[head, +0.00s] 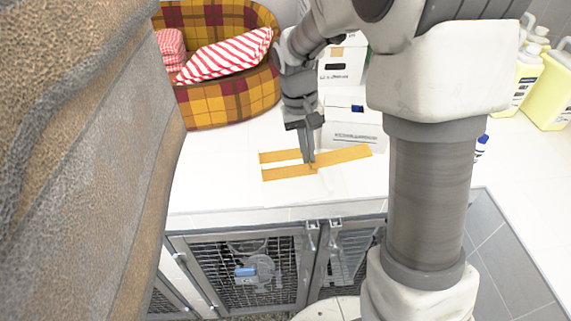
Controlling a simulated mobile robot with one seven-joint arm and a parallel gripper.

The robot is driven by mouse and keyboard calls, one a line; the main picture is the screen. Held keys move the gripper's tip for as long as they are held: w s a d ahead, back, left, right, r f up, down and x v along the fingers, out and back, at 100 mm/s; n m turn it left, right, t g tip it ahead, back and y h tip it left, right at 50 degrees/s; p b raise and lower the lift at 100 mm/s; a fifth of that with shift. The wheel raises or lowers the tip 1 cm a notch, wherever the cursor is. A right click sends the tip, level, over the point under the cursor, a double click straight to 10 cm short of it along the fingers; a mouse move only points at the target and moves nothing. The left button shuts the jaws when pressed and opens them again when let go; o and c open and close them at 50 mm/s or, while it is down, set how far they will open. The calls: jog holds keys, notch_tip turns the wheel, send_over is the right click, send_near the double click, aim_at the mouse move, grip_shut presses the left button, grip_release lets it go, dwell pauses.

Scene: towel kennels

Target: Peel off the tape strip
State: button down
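A yellow-orange tape strip (342,155) lies on the white counter top, running from the lower left to the upper right. A second, shorter yellow-orange piece (278,156) shows just above its left part; I cannot tell whether the two are joined. My gripper (311,164) points down with its fingertips at the middle of the tape, touching it or very close. The fingers look narrow and close together from this side. Whether they are apart or shut on the tape is not clear. They hide a small part of the tape.
Behind the tape stand a white box (352,134) and a plaid pet bed (228,107) with striped towels (225,57). Yellow jugs (549,88) stand at the right. Mesh kennel doors (248,275) are below the counter's front edge. A brown surface blocks the left side.

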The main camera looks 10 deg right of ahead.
jog(key=shift+d+r, duration=0.3)
jog(key=shift+d, duration=0.2)
jog(key=shift+d+r+p, duration=0.25)
jog(key=shift+r+p, duration=0.05)
jog(key=shift+r, duration=0.25)
jog(key=shift+r+p, duration=1.2)
jog(key=shift+r, duration=0.4)
